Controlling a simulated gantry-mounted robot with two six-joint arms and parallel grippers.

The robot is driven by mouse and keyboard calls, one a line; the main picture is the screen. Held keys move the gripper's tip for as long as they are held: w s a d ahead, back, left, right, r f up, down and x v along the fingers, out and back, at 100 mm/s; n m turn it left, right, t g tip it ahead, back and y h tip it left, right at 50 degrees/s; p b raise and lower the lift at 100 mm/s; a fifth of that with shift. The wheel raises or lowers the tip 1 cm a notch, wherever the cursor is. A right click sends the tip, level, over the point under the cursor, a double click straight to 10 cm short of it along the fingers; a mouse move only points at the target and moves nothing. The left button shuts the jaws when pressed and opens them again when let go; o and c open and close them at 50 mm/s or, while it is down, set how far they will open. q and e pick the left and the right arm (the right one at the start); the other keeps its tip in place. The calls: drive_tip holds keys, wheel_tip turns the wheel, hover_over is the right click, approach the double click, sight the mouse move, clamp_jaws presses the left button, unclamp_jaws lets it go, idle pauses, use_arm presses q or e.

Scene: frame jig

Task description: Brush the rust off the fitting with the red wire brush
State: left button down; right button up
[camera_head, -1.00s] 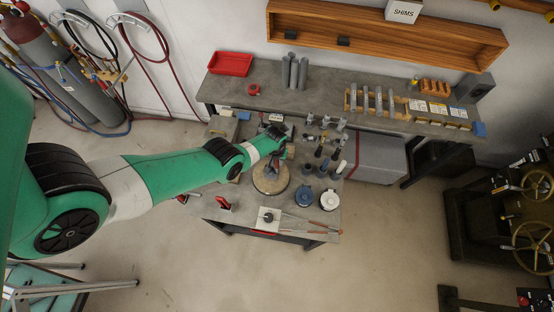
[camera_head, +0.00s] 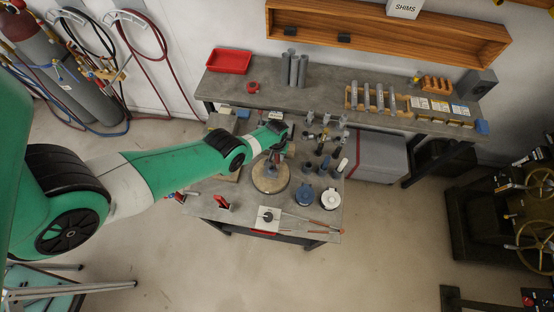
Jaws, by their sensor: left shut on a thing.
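My left gripper (camera_head: 272,157) is over the round tan disc (camera_head: 270,183) on the lower bench. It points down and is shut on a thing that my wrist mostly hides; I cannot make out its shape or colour. A small dark and reddish shape shows under the wrist, above the disc. I cannot tell the fitting apart there, nor whether the held thing touches it. Red-handled items (camera_head: 222,203) stand at the bench's left front; I cannot tell whether one is the wire brush. My right gripper is not in view.
On the lower bench (camera_head: 240,217), a blue-lidded jar (camera_head: 304,195) and a white-lidded jar (camera_head: 330,199) stand right of the disc. A pale square plate (camera_head: 267,219) and thin rods (camera_head: 311,224) lie in front. Several dark upright pieces stand behind the jars. A red tray (camera_head: 230,61) sits on the back bench.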

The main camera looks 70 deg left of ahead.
use_arm(q)
drive_tip(key=shift+d+r+p, duration=0.1)
drive_tip(key=shift+d+p, duration=0.05)
drive_tip(key=shift+p, duration=0.3)
drive_tip(key=shift+s+d+p, duration=0.45)
drive_tip(key=shift+d+p, duration=0.2)
drive_tip(key=shift+a+f+b, duration=0.15)
drive_tip(key=shift+f+b, duration=0.15)
drive_tip(key=shift+b, duration=0.05)
drive_tip(key=shift+w+a+f+b, duration=0.1)
drive_tip(key=shift+w+a+b, duration=0.35)
drive_tip(key=shift+b, duration=0.2)
drive_tip(key=shift+w+a, duration=0.1)
drive_tip(key=shift+a, duration=0.25)
drive_tip(key=shift+d+r, duration=0.1)
drive_tip(key=shift+r, duration=0.1)
